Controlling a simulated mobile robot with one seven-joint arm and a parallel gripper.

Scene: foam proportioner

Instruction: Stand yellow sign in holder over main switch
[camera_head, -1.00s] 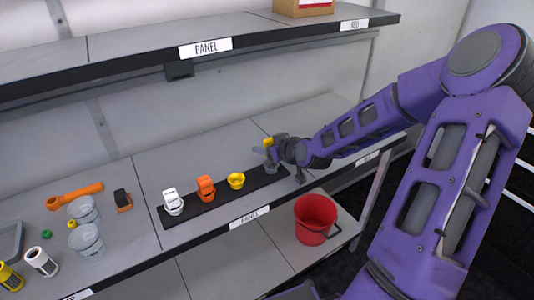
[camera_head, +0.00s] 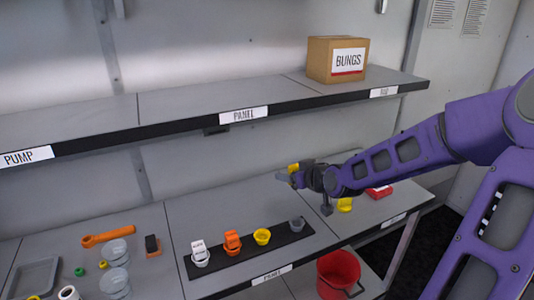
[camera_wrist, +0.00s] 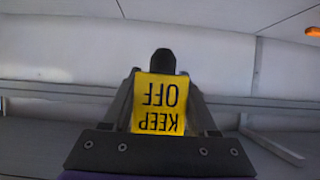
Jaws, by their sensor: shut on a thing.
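My gripper (camera_head: 287,178) is shut on the yellow sign (camera_head: 293,168) and holds it in the air above the right part of the lower shelf. In the wrist view the sign (camera_wrist: 160,103) sits between the fingers, reading "KEEP OFF" upside down. A dark rounded piece shows just beyond the sign's edge. On a black strip (camera_head: 215,266) below stand a white piece (camera_head: 200,253), an orange piece (camera_head: 232,242), a yellow cup (camera_head: 262,236) and an empty grey cup (camera_head: 297,224). I cannot tell which thing is the main switch or its holder.
An upper shelf (camera_head: 190,121) runs above, bearing a box marked "BUNGS" (camera_head: 323,58). A yellow piece (camera_head: 345,204) and a red piece (camera_head: 379,191) lie right of my gripper. Clear cups (camera_head: 115,252) and an orange tool (camera_head: 108,236) lie left. A red bucket (camera_head: 338,272) stands below.

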